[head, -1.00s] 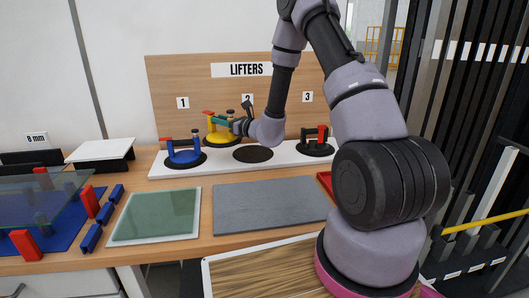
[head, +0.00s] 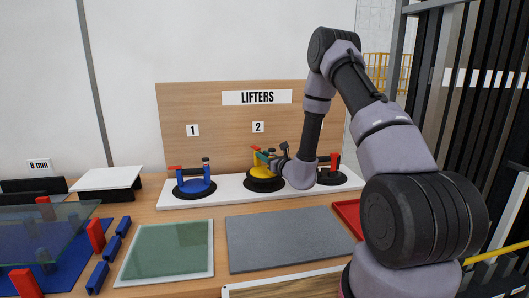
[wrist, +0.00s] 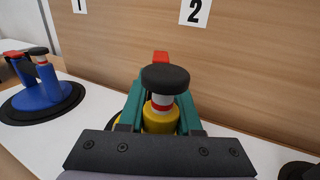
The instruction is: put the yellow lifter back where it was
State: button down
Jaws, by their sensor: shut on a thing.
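The yellow lifter (head: 258,175), with a black round pad, is at the middle place on the white shelf (head: 223,191), below the "2" label (head: 258,127). Its pad looks at or very near the shelf; contact is not clear. My gripper (head: 271,158) is shut on the lifter's post. In the wrist view my gripper's green fingers (wrist: 158,103) flank the yellow lifter's post (wrist: 160,122), with its black knob above. The dark round spot at place 2 is covered.
The blue lifter (head: 194,184) stands at place 1 on the left. A dark lifter with red parts (head: 334,174) stands at the right, partly behind my arm. A grey mat (head: 290,238) and a green glass sheet (head: 168,250) lie in front.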

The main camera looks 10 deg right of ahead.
aim_at(259, 161)
jog(key=shift+f, duration=1.95)
jog(key=c, duration=0.6)
grip_release()
jog(key=shift+f, duration=0.15)
jog(key=shift+s, duration=0.15)
